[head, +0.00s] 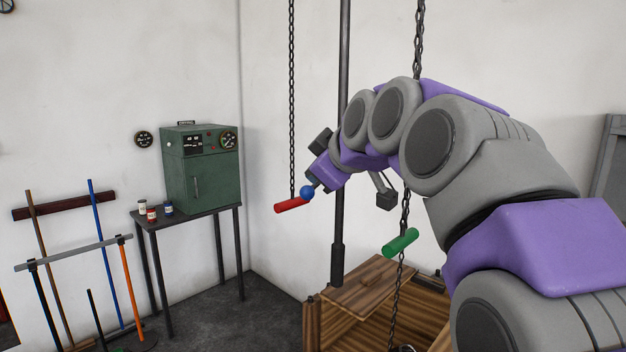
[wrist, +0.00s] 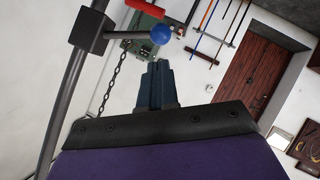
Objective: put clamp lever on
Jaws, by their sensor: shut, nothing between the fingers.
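The clamp lever shows in the wrist view as a thin rod ending in a blue ball knob (wrist: 165,32). The rod comes out of a dark clamp block (wrist: 90,32) on a dark pole (wrist: 60,110). In the head view the blue knob (head: 307,191) is just beyond my purple gripper (head: 319,183), and the vertical pole (head: 338,230) stands to its right. My gripper's dark blue fingers (wrist: 154,70) are shut and empty, pointing toward the knob with a gap in the wrist view. In the head view my arm hides part of the pole, and the fingertips are hard to make out.
A red handle (head: 291,205) hangs on a chain left of the knob, and a green handle (head: 400,242) hangs on another chain to the right. A wooden crate (head: 365,285) is below. A green cabinet (head: 200,168) stands on a small table at the left.

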